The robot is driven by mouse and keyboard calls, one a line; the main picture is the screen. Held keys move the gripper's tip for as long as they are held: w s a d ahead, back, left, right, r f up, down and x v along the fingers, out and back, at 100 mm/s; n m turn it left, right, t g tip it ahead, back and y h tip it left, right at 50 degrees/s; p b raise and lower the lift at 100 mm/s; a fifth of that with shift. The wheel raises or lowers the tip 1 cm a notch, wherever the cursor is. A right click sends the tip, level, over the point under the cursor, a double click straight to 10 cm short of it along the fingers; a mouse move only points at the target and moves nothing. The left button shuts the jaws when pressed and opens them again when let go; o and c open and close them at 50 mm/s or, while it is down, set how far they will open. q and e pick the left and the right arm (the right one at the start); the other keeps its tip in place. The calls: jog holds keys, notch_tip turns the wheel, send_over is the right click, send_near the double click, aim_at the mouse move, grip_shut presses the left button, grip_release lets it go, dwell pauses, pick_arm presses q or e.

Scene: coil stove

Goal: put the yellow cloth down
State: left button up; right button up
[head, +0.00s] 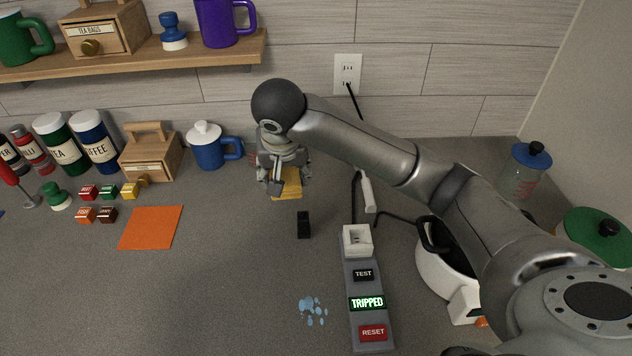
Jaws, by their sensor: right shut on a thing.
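The yellow cloth (289,187) shows below and beside my right gripper (272,188), toward the back of the counter. My right gripper is shut on the cloth, and its fingers and wrist hide part of it. I cannot tell whether the cloth touches the counter. My left gripper is not in view.
A small black block (304,225) stands just in front of the cloth. A power strip (359,275) reads "TRIPPED", beside a blue spill (313,310). An orange square (151,227) lies left. A blue lidded mug (208,147) stands behind left. Front-left counter is clear.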

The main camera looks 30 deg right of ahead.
jog(key=shift+w+f+m, duration=0.15)
jog(key=shift+w+m, duration=0.15)
jog(key=shift+a, duration=0.15)
jog(key=w+d+f+p, duration=0.35)
jog(key=w+d, duration=0.25)
jog(key=d, duration=0.2)
send_over(310, 183)
jog(key=a, duration=0.1)
jog(key=f, duration=0.4)
jog(key=shift+s+f, duration=0.25)
jog(key=shift+s, duration=0.15)
jog(key=shift+w+d+f, duration=0.4)
jog(key=shift+f, duration=0.3)
notch_tip(310, 183, down, 2)
jog(key=p, duration=0.2)
jog(key=shift+w+d+f+p, duration=0.1)
jog(key=shift+d+f+p, duration=0.1)
jog(key=shift+p, duration=0.1)
jog(key=shift+f, duration=0.25)
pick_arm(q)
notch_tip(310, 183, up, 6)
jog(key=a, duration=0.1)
pick_arm(e)
jog(key=shift+a+f, duration=0.1)
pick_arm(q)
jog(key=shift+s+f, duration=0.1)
pick_arm(e)
jog(key=shift+f, duration=0.1)
